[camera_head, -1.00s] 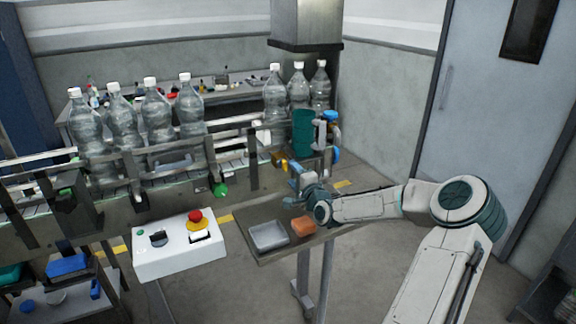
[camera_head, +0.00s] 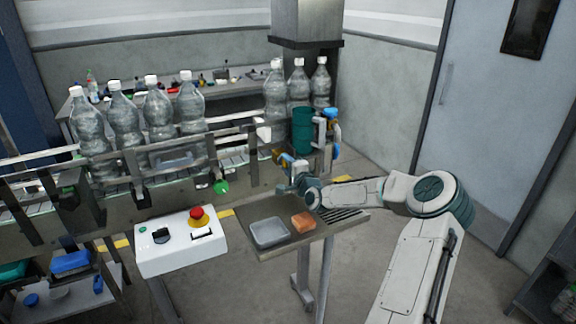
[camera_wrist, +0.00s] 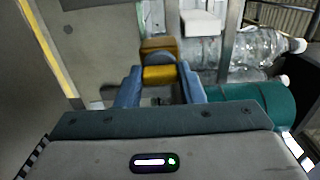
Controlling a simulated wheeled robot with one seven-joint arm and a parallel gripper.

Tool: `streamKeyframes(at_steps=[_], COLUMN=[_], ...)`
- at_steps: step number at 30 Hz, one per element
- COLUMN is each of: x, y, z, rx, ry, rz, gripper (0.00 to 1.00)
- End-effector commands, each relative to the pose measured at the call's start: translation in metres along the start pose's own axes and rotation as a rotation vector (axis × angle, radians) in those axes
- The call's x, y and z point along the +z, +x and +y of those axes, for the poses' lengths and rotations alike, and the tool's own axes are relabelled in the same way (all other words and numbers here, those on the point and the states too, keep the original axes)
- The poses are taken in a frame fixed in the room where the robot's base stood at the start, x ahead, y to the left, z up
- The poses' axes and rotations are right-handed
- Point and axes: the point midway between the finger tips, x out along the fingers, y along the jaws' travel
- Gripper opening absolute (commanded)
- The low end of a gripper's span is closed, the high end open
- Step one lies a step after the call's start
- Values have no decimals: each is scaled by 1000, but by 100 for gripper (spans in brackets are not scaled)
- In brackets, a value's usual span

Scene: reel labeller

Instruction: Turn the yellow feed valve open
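The yellow feed valve handle (camera_wrist: 159,74) shows in the wrist view as a short yellow bar with a blue rounded part behind it. My gripper (camera_wrist: 160,84) has its two blue fingers on either side of this bar, near the tips. Little or no gap shows, and I cannot tell whether the fingers press on it. In the head view the valve (camera_head: 285,160) is a small yellow and blue shape left of the teal cylinder (camera_head: 303,131). My gripper (camera_head: 298,177) reaches it from the lower right and partly hides it.
A conveyor with clear bottles (camera_head: 157,110) runs along the left. A white control box (camera_head: 181,243) with a red button stands in front. A small table (camera_head: 257,213) with a grey tray (camera_head: 270,233) and an orange block (camera_head: 303,222) lies below my arm.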

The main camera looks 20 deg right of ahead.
Motion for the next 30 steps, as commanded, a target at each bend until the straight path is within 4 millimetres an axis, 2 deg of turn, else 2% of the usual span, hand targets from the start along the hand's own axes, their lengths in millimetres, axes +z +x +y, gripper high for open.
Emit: streamKeyframes(at_steps=[8, 14, 30], x=[-1, 0, 1], y=[0, 0, 0], z=[3, 6, 6], rx=[0, -1, 0], ry=[-36, -143, -636], rz=[7, 7, 6], gripper=[11, 11, 11])
